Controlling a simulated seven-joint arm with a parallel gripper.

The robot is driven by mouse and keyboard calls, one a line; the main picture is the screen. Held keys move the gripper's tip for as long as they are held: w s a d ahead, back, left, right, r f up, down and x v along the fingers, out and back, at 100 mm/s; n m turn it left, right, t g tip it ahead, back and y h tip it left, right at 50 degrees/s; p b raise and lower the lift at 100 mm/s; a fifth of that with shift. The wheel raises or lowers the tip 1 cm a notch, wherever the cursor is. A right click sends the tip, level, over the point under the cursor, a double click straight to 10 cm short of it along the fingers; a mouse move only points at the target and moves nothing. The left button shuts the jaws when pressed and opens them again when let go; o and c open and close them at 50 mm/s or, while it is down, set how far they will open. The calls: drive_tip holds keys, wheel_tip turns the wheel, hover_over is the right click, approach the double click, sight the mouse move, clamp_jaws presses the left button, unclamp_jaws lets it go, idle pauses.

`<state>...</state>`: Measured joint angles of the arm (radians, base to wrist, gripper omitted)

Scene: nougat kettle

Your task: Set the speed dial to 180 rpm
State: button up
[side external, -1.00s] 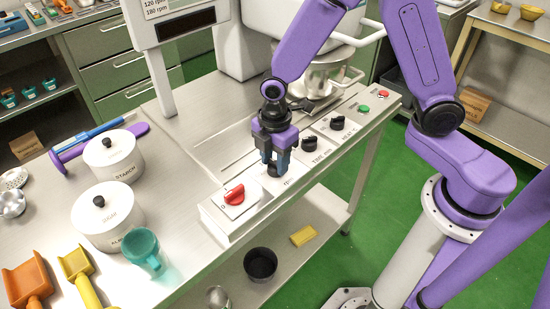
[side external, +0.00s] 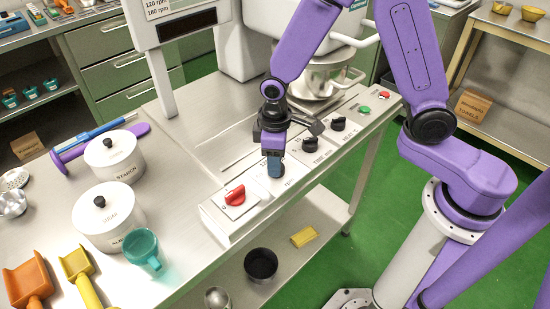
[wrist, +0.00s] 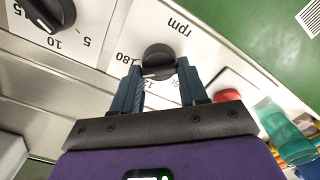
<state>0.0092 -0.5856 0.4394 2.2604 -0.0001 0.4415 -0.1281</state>
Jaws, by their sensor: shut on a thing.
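The speed dial (wrist: 158,60) is a round black knob on the white control panel, with "rpm" printed beside it. The wrist view shows it between my gripper's two blue fingers (wrist: 160,78), which are shut on it. The label "180" is to its left in that view; a label starting "12" below it is partly covered. A light mark shows on the knob's lower left edge, but its exact heading is hard to tell. In the side view my gripper (side external: 275,168) points down onto the panel and hides the dial.
A red knob (side external: 235,195) sits left of my gripper on the panel (side external: 222,222). Black knobs (side external: 311,144), a green button (side external: 364,109) and a red button lie to the right. White tubs (side external: 115,218) and a teal cup (side external: 145,250) stand on the left of the table.

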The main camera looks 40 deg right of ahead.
drive_tip(key=shift+m, duration=1)
drive_tip(key=o, duration=1.1)
wheel_tip(320, 180, up, 17)
drive_tip(key=shift+r, duration=0.2)
drive_tip(key=s+d+f+n, duration=0.1)
drive_tip(key=s+d+n, duration=0.1)
drive_tip(key=s, duration=0.5)
drive_tip(key=s+d+f+n, duration=0.2)
drive_tip(key=s+d, duration=0.2)
drive_tip(key=s, duration=0.3)
drive_tip(key=s+d+f+n, duration=0.1)
drive_tip(key=s+d+n, duration=0.1)
drive_tip(key=s+d, duration=0.2)
drive_tip(key=shift+s+d+f+n, duration=0.1)
drive_tip(key=shift+s+f+n, duration=0.05)
drive_tip(key=shift+s, duration=0.65)
drive_tip(key=shift+s+f+n, duration=0.1)
drive_tip(key=shift+s+n, duration=0.05)
drive_tip(key=shift+s, duration=0.65)
